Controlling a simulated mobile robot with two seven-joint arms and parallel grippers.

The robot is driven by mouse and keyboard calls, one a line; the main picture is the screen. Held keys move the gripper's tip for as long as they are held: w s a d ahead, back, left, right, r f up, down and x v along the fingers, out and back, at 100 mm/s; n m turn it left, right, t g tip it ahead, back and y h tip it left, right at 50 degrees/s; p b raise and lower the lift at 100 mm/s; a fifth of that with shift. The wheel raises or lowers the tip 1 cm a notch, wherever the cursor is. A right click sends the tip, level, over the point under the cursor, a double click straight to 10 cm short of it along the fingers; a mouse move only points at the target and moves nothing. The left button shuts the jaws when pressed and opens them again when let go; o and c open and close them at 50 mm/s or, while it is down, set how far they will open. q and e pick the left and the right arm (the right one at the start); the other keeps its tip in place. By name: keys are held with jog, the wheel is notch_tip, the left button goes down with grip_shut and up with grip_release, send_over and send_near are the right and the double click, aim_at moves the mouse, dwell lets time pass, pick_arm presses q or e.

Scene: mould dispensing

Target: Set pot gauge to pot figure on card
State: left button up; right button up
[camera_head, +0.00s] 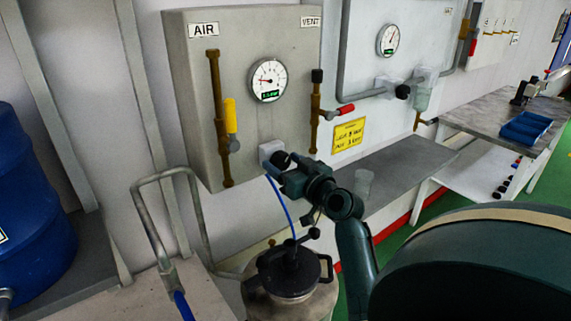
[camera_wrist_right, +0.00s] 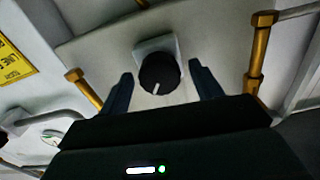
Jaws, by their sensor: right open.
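The pot gauge (camera_head: 268,80) is a round white dial on the grey panel (camera_head: 190,110). Its needle points left, and the green readout below is too small to read. Under it a black knob (camera_wrist_right: 158,76) with a white pointer mark sits on a pale square block. My right gripper (camera_wrist_right: 163,88) is open, with one finger either side of the knob and gaps showing; in the head view it (camera_head: 284,171) is at the panel's lower edge. The yellow card (camera_head: 348,135) hangs right of the panel; its figures are not clearly legible. My left gripper is not in view.
A yellow-handled AIR valve (camera_head: 231,117) and a red-handled VENT valve (camera_head: 345,110) flank the gauge. A blue hose (camera_head: 282,205) runs down to the black-lidded pot (camera_head: 290,272). A second gauge (camera_head: 388,40) is further right. A clear cup (camera_head: 363,183) stands on the grey shelf (camera_head: 410,160).

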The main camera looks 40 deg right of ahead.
jog(key=shift+c, duration=0.6)
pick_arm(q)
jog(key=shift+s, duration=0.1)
pick_arm(e)
jog(key=c, duration=0.9)
jog(key=shift+m, duration=0.4)
jog(key=m, duration=0.2)
jog(key=shift+m, duration=2.3)
jog(key=o, duration=1)
